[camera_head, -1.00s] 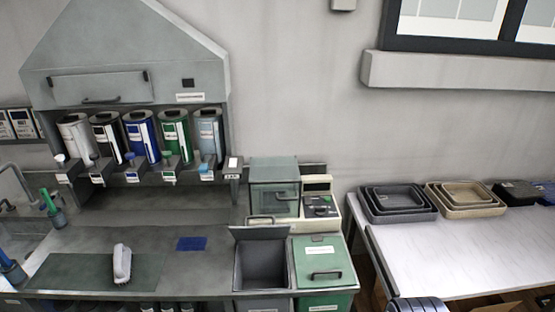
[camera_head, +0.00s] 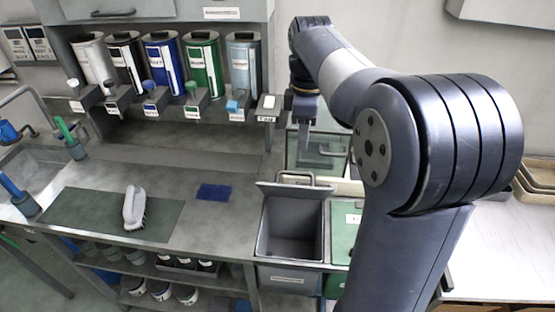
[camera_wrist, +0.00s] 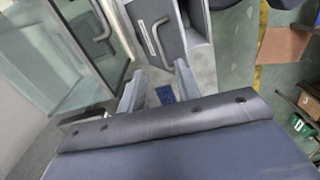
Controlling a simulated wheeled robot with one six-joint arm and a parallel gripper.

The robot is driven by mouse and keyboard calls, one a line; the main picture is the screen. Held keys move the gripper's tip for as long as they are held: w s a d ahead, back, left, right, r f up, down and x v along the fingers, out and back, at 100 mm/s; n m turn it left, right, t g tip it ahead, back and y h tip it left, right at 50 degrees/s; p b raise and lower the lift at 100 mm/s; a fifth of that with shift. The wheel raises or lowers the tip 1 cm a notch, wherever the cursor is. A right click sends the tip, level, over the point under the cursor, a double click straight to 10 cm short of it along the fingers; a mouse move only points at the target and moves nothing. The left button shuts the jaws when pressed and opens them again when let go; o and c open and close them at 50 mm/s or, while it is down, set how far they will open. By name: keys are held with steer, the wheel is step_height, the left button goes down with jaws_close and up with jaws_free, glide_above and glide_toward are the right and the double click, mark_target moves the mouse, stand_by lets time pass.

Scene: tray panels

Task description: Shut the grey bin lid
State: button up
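The grey bin (camera_head: 290,257) stands at the right end of the counter, its inside showing. Its grey lid (camera_head: 296,190) is raised, tilted up at the back edge, with a bar handle at its top. In the wrist view, a grey panel with a bar handle, seemingly the lid (camera_wrist: 172,22), lies just beyond my fingertips. My gripper (camera_head: 305,140) hangs above and behind the lid, in front of the glass-fronted cabinet. In the wrist view my gripper (camera_wrist: 158,82) has its two fingers apart with nothing held between them. Contact with the lid cannot be made out.
A green-lidded bin (camera_head: 342,232) stands right beside the grey one, partly hidden by my arm. The glass-fronted cabinet (camera_wrist: 75,60) is close at the left in the wrist view. A brush (camera_head: 134,208) and a blue cloth (camera_head: 213,192) lie on the counter. Canisters (camera_head: 202,62) line the back.

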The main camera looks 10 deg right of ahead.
step_height(320, 180, down, 11)
steer(key=shift+w+a+r, duration=0.1)
steer(key=shift+a+r, duration=0.05)
steer(key=shift+r, duration=0.05)
stand_by(0.3)
steer(key=shift+c, duration=0.2)
jaws_close()
stand_by(0.3)
